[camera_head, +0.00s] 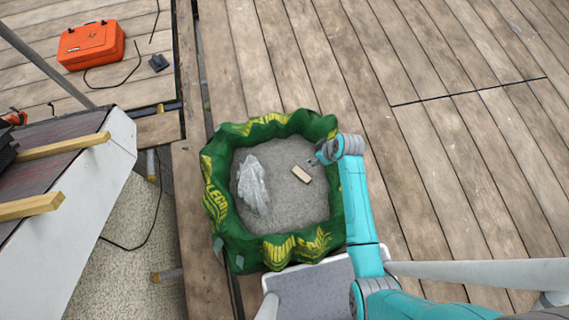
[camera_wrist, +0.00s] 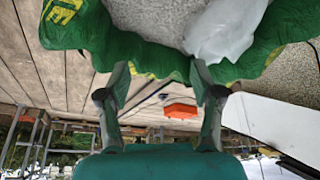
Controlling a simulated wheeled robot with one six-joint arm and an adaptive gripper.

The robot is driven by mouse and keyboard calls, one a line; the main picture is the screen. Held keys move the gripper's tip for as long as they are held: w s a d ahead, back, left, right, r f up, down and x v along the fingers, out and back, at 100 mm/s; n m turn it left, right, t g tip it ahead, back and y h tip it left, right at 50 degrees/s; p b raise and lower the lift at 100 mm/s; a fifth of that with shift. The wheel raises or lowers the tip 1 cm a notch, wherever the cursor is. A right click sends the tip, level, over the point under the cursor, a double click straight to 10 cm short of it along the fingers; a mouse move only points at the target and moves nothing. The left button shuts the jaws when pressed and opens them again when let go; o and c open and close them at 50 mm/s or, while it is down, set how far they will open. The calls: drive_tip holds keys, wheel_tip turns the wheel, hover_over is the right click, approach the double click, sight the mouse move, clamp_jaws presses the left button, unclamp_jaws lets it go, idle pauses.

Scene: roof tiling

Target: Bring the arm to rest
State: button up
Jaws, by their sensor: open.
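My teal arm (camera_head: 357,205) reaches up over the right rim of a green and yellow bag (camera_head: 217,195) with a rolled-down edge. My gripper (camera_head: 312,161) is above the grey material inside the bag. In the wrist view my gripper (camera_wrist: 159,80) has its two fingers spread apart with nothing between them. A small tan block (camera_head: 301,174) lies on the grey material just below and left of the gripper. I cannot tell whether a finger touches it.
A crumpled whitish plastic piece (camera_head: 252,185) lies in the bag. An orange case (camera_head: 90,45) sits on planks at upper left. A sloped roof piece with wooden battens (camera_head: 62,145) stands at left. The plank deck (camera_head: 450,150) at right is clear.

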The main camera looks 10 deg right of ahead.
drive_tip(key=shift+v, duration=1.1)
